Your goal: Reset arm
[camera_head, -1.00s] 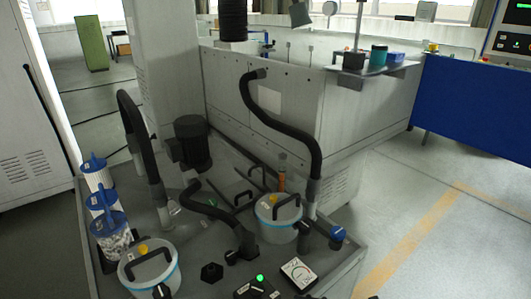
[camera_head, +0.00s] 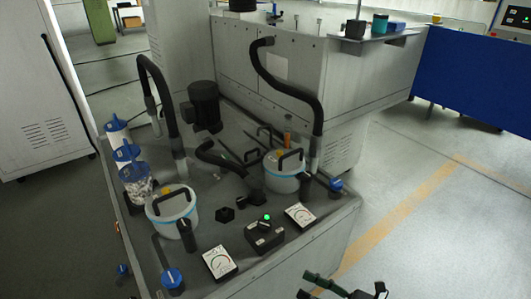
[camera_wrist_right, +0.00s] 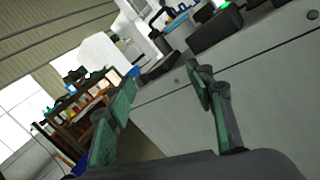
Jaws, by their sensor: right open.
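My right gripper (camera_head: 318,286) shows at the bottom edge of the head view, right of centre, beyond the front right side of the grey bench. Its dark green fingers are apart with nothing between them; part of the hand is cut off by the frame. In the right wrist view the same gripper (camera_wrist_right: 163,82) is open and empty, with the pale side panel of the bench (camera_wrist_right: 265,85) behind the fingers. My left gripper is not in view.
The bench (camera_head: 335,225) carries two lidded buckets (camera_head: 172,212) (camera_head: 282,181), blue-topped filter canisters (camera_head: 127,154), black hoses (camera_head: 293,91), gauges (camera_head: 220,262) and a black box with a lit green button (camera_head: 264,236). Open floor (camera_head: 430,230) lies to the right, before a blue panel (camera_head: 475,80).

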